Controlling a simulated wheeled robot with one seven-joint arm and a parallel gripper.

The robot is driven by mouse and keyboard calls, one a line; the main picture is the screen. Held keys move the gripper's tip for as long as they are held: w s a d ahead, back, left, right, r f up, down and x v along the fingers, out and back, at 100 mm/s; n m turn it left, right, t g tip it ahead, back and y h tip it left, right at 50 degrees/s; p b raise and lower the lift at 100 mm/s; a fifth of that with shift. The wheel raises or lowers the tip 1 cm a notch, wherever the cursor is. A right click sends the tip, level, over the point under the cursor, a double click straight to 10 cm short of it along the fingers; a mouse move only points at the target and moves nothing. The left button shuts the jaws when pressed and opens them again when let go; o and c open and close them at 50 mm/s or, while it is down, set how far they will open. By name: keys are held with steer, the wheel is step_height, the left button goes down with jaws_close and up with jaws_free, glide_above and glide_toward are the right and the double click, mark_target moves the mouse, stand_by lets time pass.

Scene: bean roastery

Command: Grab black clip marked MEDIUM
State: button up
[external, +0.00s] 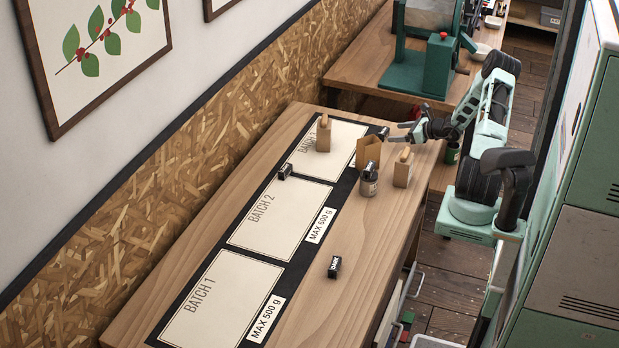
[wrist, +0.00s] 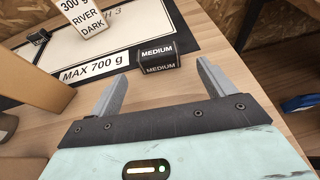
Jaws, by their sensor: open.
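The black clip marked MEDIUM (wrist: 157,58) lies on the wooden table beside the MAX 700 g label in the wrist view, its white lettering facing me. In the external view the clip (external: 384,132) is a small dark block at the far right corner of the BATCH 3 area. My gripper (wrist: 163,72) is open, with its two fingers apart and the clip just ahead of and between their tips. Nothing is held. In the external view my gripper (external: 396,133) is low over the table, close to the clip.
An open paper bag (external: 368,150), a jar (external: 369,182) and a closed bag (external: 402,170) stand nearby. A RIVER DARK bag (wrist: 85,16) stands on BATCH 3. Other black clips lie near BATCH 2 (external: 285,170) and on the bare front table (external: 334,267).

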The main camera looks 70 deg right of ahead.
mark_target(387, 133)
steer(key=p+x, duration=0.1)
steer(key=x, duration=0.4)
steer(key=shift+w, duration=0.1)
steer(key=c, duration=1)
steer(key=shift+c, duration=0.2)
